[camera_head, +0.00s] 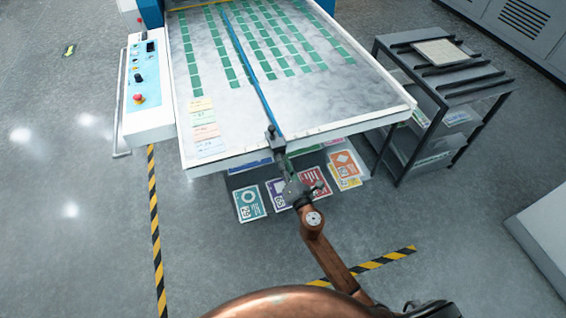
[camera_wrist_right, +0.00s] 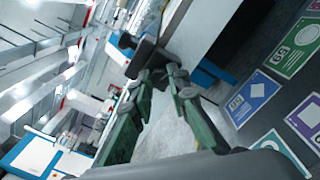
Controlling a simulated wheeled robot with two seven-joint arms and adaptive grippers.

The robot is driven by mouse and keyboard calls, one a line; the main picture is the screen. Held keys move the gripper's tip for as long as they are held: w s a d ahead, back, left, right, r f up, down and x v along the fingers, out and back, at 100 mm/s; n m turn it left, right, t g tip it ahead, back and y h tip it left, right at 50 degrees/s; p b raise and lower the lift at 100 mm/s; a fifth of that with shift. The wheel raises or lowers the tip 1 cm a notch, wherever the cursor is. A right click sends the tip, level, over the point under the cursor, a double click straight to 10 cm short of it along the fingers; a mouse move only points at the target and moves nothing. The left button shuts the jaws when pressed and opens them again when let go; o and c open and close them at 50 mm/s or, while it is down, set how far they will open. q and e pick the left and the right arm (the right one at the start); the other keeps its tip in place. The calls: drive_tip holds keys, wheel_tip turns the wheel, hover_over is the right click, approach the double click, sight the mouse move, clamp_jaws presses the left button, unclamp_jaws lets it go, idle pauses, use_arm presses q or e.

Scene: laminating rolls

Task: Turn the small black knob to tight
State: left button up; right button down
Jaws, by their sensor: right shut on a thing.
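The small black knob (camera_head: 272,131) sits at the near end of the blue bar (camera_head: 254,75), at the front edge of the machine table. My right gripper (camera_head: 279,146) reaches up to it from the front and is shut on it. In the right wrist view the knob (camera_wrist_right: 146,54) is a dark block at the tips of the green-grey fingers (camera_wrist_right: 166,76). The fingers partly cover it, and no tightness mark can be read. My left gripper is not in view.
The white-edged machine table (camera_head: 360,100) carries rows of green cards. A control panel (camera_head: 143,85) with a red button stands at its left. A dark shelf rack (camera_head: 450,90) stands at the right. Colourful printed sheets (camera_head: 249,203) lie below the front edge.

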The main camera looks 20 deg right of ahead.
drive_tip(key=shift+f+m+b, duration=0.1)
drive_tip(key=shift+m+b, duration=0.4)
drive_tip(key=shift+m, duration=5.6)
drive_tip(key=shift+h, duration=0.3)
drive_tip(key=c, duration=1.8)
unclamp_jaws()
drive_tip(key=shift+c, duration=0.2)
